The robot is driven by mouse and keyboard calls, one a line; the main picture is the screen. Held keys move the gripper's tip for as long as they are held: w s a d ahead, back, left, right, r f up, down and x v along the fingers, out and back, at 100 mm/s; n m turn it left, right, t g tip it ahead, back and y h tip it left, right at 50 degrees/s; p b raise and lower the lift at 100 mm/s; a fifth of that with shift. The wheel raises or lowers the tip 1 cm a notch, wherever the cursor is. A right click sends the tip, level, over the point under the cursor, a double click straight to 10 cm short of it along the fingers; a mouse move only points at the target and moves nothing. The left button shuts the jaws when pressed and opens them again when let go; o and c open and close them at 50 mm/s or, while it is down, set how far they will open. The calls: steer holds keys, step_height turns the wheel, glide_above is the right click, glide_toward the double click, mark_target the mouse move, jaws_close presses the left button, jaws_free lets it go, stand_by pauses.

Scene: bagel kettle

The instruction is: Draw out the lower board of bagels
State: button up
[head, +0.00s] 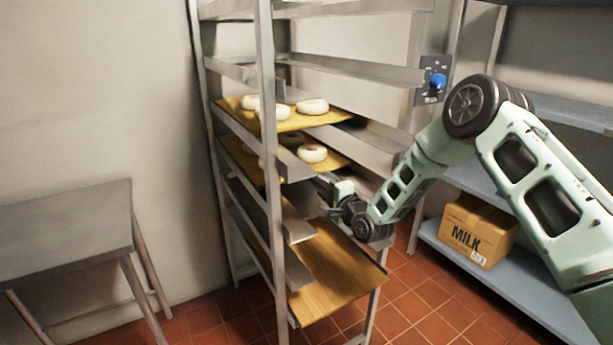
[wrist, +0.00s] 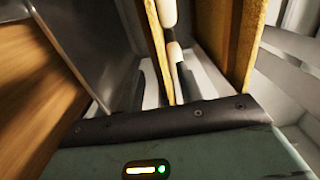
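The lower board of bagels (head: 239,157) is a yellow-brown board in the metal rack, just under a like upper board (head: 298,122). White bagels (head: 312,154) lie on it. My gripper (head: 328,187) is in front of the rack, at or just below the lower board's front edge; contact cannot be made out. In the wrist view the scene is turned on its side, with the lower board (wrist: 158,55) and upper board (wrist: 243,45) upright and bagels (wrist: 173,52) between them.
A bare wooden board (head: 340,272) sits low in the rack (head: 268,150), beneath my gripper. A shelf with a MILK box (head: 477,230) stands at right. A bare metal table (head: 70,222) is at left. Red tiled floor lies around the rack.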

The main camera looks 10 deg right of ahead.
steer(key=shift+b+x, duration=2.6)
steer(key=shift+x, duration=2.55)
jaws_close()
steer(key=shift+f, duration=0.1)
